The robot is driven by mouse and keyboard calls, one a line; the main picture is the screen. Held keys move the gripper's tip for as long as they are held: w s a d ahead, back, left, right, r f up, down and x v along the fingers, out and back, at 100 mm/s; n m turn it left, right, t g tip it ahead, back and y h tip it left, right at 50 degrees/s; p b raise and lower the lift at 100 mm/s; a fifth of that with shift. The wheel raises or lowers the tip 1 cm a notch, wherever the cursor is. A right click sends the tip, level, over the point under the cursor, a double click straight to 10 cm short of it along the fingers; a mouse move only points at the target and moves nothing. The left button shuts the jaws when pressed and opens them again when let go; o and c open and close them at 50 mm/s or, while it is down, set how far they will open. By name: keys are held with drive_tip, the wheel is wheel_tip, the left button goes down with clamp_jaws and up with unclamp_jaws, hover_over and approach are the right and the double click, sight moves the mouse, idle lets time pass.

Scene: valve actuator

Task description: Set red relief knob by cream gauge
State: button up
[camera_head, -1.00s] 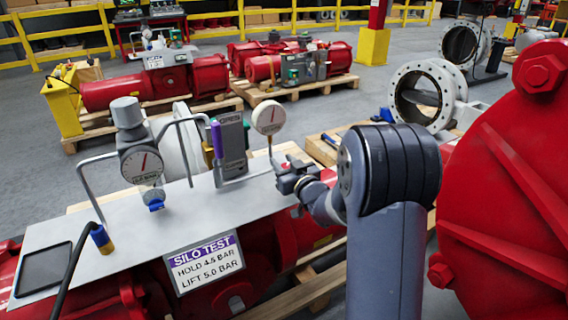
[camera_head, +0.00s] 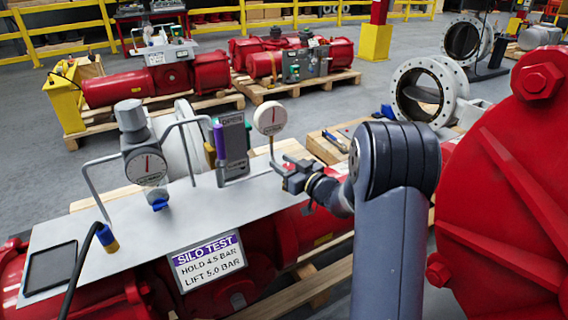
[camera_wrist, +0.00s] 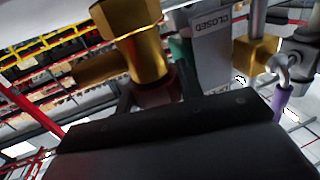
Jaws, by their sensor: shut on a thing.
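The cream gauge (camera_head: 270,116) stands on a thin stem at the right end of the grey panel, its needle close to upright. My gripper (camera_head: 289,168) is low beside that stem, at the panel's right end. In the wrist view my gripper (camera_wrist: 157,96) has its two dark fingers closed on the dark red relief knob (camera_wrist: 156,92), below a brass fitting (camera_wrist: 136,45). The fingers and dark body hide much of the knob. The knob is not clearly seen in the head view.
A grey-bodied gauge (camera_head: 147,166) stands left on the panel (camera_head: 107,215). A purple-handled lever (camera_head: 218,141) and an OPEN plate are left of the cream gauge. The sign (camera_head: 208,262) reads HOLD 4.5 BAR, LIFT 5.0 BAR. A large red flange (camera_head: 515,190) is close on the right.

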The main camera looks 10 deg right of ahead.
drive_tip(key=o, duration=1)
drive_tip(key=v, duration=1)
drive_tip(key=shift+s+d, duration=0.2)
drive_tip(key=shift+s, duration=0.15)
drive_tip(key=x, duration=1.1)
